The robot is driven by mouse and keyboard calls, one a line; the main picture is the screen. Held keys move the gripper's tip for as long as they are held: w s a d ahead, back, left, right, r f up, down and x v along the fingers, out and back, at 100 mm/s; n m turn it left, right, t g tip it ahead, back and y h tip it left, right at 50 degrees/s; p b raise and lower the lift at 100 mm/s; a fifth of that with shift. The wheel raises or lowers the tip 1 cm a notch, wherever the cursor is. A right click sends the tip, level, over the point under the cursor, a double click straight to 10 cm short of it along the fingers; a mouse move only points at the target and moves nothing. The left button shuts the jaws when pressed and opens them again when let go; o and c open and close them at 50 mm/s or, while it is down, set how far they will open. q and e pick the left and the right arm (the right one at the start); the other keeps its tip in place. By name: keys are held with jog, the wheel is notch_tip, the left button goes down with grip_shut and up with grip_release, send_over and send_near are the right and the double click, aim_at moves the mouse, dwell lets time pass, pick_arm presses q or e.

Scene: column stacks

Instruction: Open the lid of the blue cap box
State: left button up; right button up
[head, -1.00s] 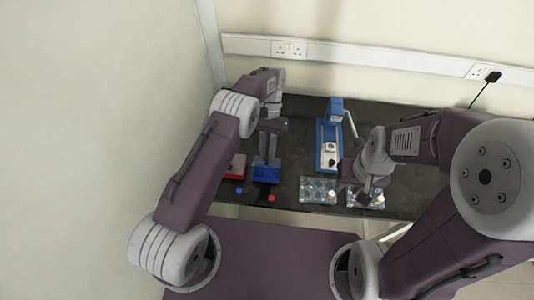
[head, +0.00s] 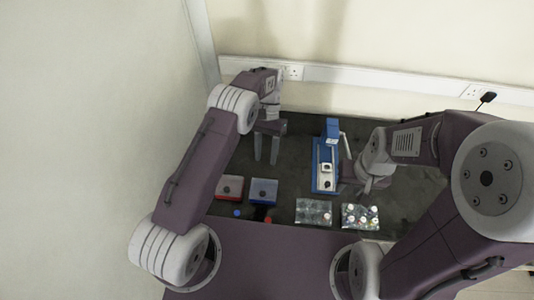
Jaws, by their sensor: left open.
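The blue box (head: 263,198) stands near the table's front edge. Its top looks greyish with a dark round spot; I cannot tell for sure whether its lid is shut. My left gripper (head: 267,162) is open and empty, with both fingers apart, pointing down behind the blue box in the picture and apart from it. A similar red box (head: 229,196) stands just left of the blue one. My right gripper (head: 372,186) hangs behind the right clear tray; its fingers are too unclear to read.
A blue cap (head: 238,213) and a red cap (head: 268,219) lie in front of the boxes. Two clear trays (head: 313,211) (head: 360,216) with small items stand to the right. A blue device (head: 326,170) stands behind them. Dark tabletop between the boxes and the device is clear.

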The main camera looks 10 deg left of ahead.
pick_arm(q)
notch_tip(320, 180, up, 7)
jog(key=w+a+t, duration=0.2)
jog(key=w, duration=0.1)
jog(key=s+a+r+n+t+b, duration=0.2)
jog(key=s+a+r, duration=0.3)
jog(key=r, duration=0.2)
jog(key=s+a+f+n+t, duration=0.2)
jog(key=s+a+f+t, duration=0.2)
jog(key=s+f, duration=0.3)
jog(key=s, duration=0.4)
jog(key=shift+n, duration=0.3)
jog(key=shift+w+a, duration=0.1)
jog(key=shift+w, duration=0.1)
pick_arm(e)
jog(key=shift+f, duration=0.85)
pick_arm(q)
jog(key=shift+s, duration=0.1)
pick_arm(e)
jog(key=shift+s, duration=0.1)
